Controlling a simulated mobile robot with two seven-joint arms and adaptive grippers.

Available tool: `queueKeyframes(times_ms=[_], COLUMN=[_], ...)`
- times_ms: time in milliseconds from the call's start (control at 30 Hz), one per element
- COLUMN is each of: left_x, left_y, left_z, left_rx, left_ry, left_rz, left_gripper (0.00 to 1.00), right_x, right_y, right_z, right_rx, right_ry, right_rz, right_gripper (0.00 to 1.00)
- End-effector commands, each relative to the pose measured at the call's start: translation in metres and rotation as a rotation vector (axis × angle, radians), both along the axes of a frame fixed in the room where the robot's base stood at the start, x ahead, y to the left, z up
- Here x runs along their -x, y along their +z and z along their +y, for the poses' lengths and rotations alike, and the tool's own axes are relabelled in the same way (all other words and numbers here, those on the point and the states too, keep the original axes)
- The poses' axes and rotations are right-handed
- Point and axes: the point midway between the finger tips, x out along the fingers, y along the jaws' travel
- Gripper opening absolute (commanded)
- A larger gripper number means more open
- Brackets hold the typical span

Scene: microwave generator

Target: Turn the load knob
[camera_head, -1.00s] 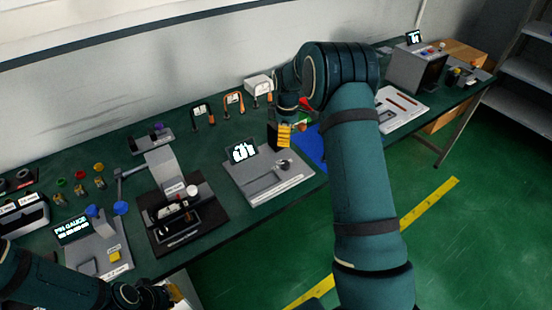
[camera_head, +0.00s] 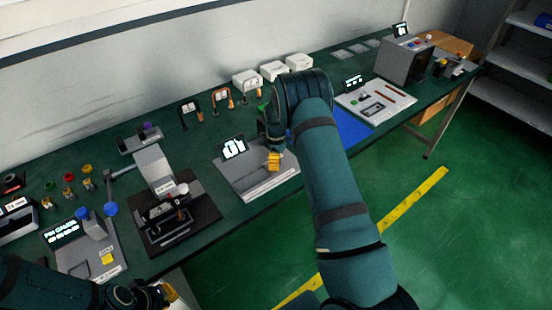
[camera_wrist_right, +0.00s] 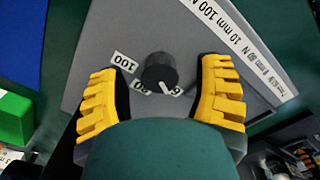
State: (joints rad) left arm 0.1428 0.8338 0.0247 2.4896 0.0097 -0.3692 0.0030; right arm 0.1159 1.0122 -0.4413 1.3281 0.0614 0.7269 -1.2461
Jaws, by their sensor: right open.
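The load knob (camera_wrist_right: 158,70) is a dark round knob with a white pointer mark, on a grey panel with number labels, one reading 100. In the right wrist view it sits between the two yellow fingers of my open right gripper (camera_wrist_right: 161,78), with a gap on each side. In the head view my right gripper (camera_head: 274,160) is over the right part of the grey load device (camera_head: 245,183), and the knob is hidden behind it. My left gripper (camera_head: 166,293) is at the bottom left, away from the device; its opening is unclear.
The load device's small display (camera_head: 232,148) stands at its back. A black-based fixture (camera_head: 185,235) is to its left, and a blue mat (camera_head: 352,127) is to its right. In the wrist view a green block (camera_wrist_right: 14,118) lies at the left edge.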

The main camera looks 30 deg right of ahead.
Motion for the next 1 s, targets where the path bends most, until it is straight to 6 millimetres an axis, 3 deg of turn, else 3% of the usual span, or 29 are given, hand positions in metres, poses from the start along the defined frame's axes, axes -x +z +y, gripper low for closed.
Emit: queueKeyframes(times_ms=[300, 500, 1000], left_x=[0.0, 0.0, -0.0002], left_y=[0.0001, 0.0001, -0.0087], left_z=[0.0, 0.0, -0.0003], left_rx=[0.0, 0.0, -0.001], left_ry=[0.0, 0.0, 0.0], left_rz=[0.0, 0.0, 0.0], left_gripper=[0.0, 0.0, 0.0], right_x=[-0.0001, 0.0, 0.0001], right_y=[-0.0018, -0.0017, -0.003], right_z=[-0.0003, -0.0003, -0.0002], right_rx=[0.001, 0.001, -0.001], right_ry=[-0.001, -0.001, -0.101], right_rz=[-0.001, -0.001, -0.001], right_gripper=[0.67, 0.0, 0.0])
